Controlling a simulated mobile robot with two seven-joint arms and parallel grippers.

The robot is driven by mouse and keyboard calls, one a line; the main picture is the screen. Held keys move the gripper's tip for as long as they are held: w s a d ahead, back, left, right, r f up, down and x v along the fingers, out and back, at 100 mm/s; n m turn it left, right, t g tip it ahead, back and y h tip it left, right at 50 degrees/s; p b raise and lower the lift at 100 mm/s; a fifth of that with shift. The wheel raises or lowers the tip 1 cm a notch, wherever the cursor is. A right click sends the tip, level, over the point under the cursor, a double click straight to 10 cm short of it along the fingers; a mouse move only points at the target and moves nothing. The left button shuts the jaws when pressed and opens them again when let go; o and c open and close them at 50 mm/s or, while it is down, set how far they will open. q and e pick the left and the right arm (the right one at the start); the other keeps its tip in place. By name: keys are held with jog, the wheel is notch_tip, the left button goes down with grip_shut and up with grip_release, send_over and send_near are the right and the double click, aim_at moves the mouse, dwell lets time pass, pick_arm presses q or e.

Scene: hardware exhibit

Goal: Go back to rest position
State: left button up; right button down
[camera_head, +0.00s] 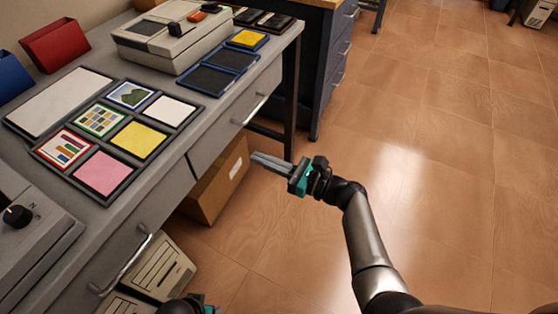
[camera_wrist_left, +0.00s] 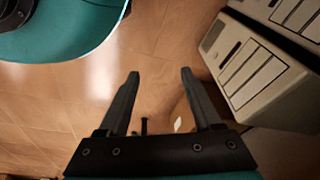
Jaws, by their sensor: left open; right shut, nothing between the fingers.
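My right gripper (camera_head: 270,164) is shut and empty.
A grey desk (camera_head: 135,190) with drawers fills the left, bearing a tile tray, blue trays and a beige machine (camera_head: 175,35). The tiled floor (camera_head: 440,170) at right is clear.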

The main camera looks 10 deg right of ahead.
pick_arm(q)
jog(key=shift+s+a+f+p, duration=0.2)
jog(key=shift+a+f, duration=0.05)
jog(key=shift+f, duration=0.25)
jog(key=shift+s+a+f+p, duration=0.15)
jog(key=shift+s+a+f, duration=0.05)
jog(key=shift+f, duration=0.25)
pick_arm(e)
jog(key=shift+v, duration=1.75)
